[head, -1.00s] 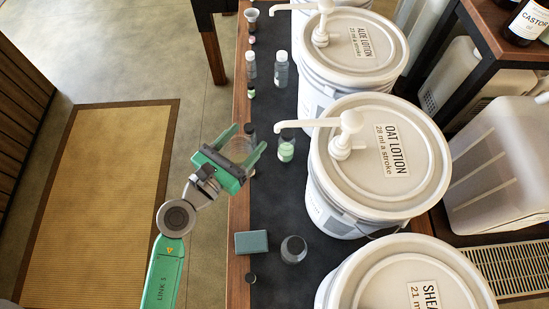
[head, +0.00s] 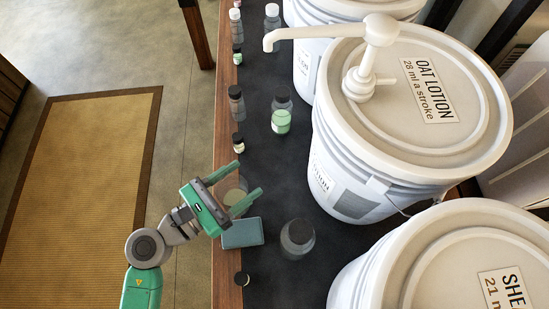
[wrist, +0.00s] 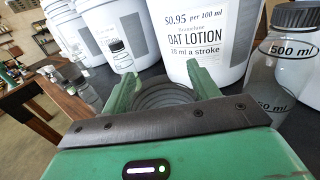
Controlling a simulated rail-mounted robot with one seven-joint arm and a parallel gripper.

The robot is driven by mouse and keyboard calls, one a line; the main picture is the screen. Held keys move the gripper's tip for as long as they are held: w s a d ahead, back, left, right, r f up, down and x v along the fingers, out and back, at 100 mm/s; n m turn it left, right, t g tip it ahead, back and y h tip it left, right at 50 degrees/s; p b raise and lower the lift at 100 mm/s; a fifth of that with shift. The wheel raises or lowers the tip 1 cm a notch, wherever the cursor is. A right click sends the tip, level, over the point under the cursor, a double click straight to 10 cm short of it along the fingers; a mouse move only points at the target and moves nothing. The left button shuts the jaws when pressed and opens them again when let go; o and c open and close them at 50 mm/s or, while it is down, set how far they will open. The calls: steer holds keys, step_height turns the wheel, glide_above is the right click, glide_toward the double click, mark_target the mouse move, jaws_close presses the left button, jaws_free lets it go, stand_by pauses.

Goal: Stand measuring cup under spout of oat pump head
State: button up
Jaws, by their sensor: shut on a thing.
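My gripper (head: 250,177) is shut on a clear measuring cup (head: 232,196) over the bench's left edge in the head view. In the wrist view the cup (wrist: 168,92) shows as grey rings between the green fingers; its base is hidden. The oat pump head (head: 370,65) stands on the white OAT LOTION bucket (head: 345,195). Its spout (head: 285,34) points left over the dark mat. The cup is apart from the spout, below and left of it in the head view. In the wrist view the bucket label (wrist: 198,38) is ahead.
A teal box (head: 242,233) lies close by my gripper. A dark-capped bottle (head: 297,239) stands right of it. A bottle with green contents (head: 281,115) and small bottles (head: 237,104) stand near the spout. The mat (head: 290,180) before the oat bucket is clear.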

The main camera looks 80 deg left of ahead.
mark_target(243, 187)
steer(key=f+x, duration=0.1)
steer(key=x, duration=0.9)
steer(key=shift+a+b, duration=0.25)
steer(key=shift+b, duration=0.2)
steer(key=f+b, duration=0.2)
steer(key=f, duration=0.1)
steer(key=shift+w+a+f, duration=0.1)
steer(key=shift+w+f, duration=0.1)
steer(key=shift+f, duration=0.1)
steer(key=o, duration=1.4)
steer(key=p+v, duration=0.1)
steer(key=v, duration=1.1)
